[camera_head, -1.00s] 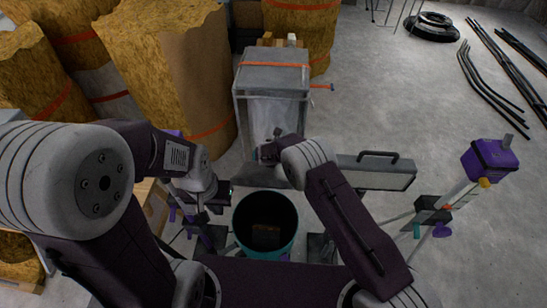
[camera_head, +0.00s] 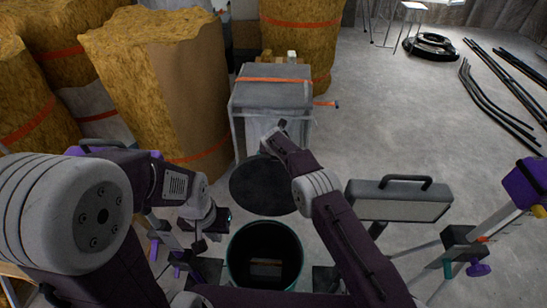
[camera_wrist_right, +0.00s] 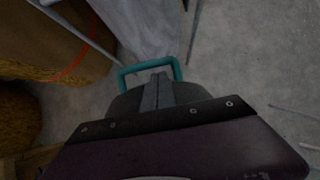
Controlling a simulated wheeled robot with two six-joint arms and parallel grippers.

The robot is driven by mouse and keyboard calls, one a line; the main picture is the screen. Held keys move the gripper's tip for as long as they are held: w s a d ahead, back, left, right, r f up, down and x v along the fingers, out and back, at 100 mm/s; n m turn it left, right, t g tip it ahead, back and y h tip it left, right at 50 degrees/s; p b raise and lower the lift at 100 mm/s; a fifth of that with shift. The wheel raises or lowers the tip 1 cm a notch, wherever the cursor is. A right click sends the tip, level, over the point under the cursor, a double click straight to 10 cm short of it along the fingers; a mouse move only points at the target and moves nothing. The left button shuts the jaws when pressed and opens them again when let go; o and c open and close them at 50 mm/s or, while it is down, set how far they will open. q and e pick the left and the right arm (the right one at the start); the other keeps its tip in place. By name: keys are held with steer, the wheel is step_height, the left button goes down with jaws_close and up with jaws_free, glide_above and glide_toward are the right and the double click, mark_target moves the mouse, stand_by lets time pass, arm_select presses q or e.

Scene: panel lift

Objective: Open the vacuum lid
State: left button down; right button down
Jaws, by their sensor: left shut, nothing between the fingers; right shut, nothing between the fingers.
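The vacuum is a teal-rimmed round drum (camera_head: 264,282), open at the top, with a dark inside and a small pale patch at the bottom. A dark round disc, seemingly its lid (camera_head: 262,188), shows just behind the drum, off its mouth. In the right wrist view a teal handle (camera_wrist_right: 128,77) stands at the far edge of a dark rounded surface. My right gripper (camera_head: 270,146) is beyond the disc in the head view; its shut, empty fingers (camera_wrist_right: 157,88) appear close to the handle, contact unclear. My left gripper (camera_head: 199,243) is shut and empty, left of the drum.
A grey wrapped box (camera_head: 272,95) with an orange strap stands behind. Tall yellow insulation rolls (camera_head: 165,85) crowd the left. A flat grey case with a handle (camera_head: 400,200) and a purple-topped stand (camera_head: 527,184) are at right.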

steer(key=shift+r, duration=0.1)
stand_by(0.4)
steer(key=shift+s+r+p, duration=0.15)
steer(key=shift+r+p, duration=0.25)
steer(key=shift+r, duration=0.05)
steer(key=p+v, duration=0.1)
steer(key=v, duration=0.7)
steer(key=shift+s+f+p, duration=0.1)
steer(key=shift+s+p, duration=0.05)
steer(key=shift+p, duration=0.15)
